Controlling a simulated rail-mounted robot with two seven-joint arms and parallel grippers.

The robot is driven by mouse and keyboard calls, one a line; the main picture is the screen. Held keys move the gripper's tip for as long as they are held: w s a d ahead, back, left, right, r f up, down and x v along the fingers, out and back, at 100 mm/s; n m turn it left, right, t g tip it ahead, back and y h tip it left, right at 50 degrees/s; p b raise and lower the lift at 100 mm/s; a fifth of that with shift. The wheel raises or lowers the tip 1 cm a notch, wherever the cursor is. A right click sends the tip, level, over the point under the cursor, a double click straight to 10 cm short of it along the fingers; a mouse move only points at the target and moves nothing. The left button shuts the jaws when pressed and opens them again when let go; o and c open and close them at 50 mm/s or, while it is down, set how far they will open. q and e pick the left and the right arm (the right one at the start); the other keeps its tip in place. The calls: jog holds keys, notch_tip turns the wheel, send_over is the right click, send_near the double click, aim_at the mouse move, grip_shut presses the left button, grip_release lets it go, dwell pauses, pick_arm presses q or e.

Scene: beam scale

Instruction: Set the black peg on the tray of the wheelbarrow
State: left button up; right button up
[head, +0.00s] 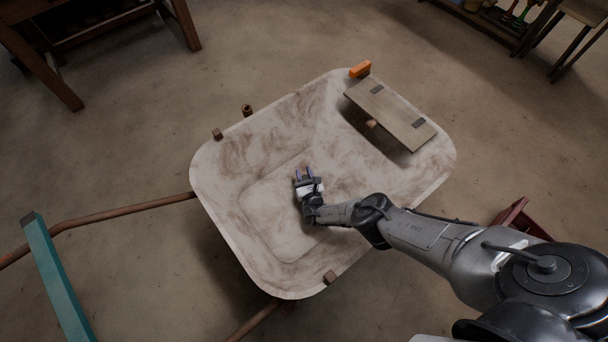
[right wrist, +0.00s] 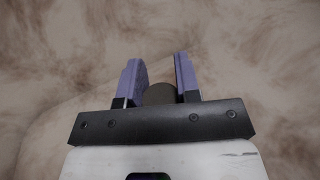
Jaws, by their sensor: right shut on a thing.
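The wheelbarrow's wide, pale, brown-stained tray (head: 235,165) fills the middle of the head view. My right gripper (head: 304,172) is over the tray's floor, near its middle. In the right wrist view its two purple fingers (right wrist: 160,80) are shut on a dark, rounded piece (right wrist: 162,94), which I take to be the black peg. Most of that piece is hidden by the fingers and the gripper body. The stained tray surface lies beyond the fingertips; I cannot tell whether the piece touches it. My left gripper is out of view.
A board (head: 390,112) with dark pads sits over the tray's upper right part. An orange block (head: 360,69) is at the far rim. Small brown blocks (head: 217,134) stand along the rim. A teal bar (head: 58,285) is at lower left. The tray's left floor is clear.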

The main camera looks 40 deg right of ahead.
jog(key=shift+f, duration=0.15)
jog(key=o, duration=0.9)
jog(key=shift+r, duration=0.35)
jog(key=p+v, duration=0.2)
jog(key=v, duration=0.2)
jog(key=shift+s+a+f, duration=0.1)
jog(key=shift+s, duration=0.05)
jog(key=shift+s+a+p, duration=0.25)
jog(key=shift+s+p, duration=0.05)
jog(key=shift+s, duration=0.25)
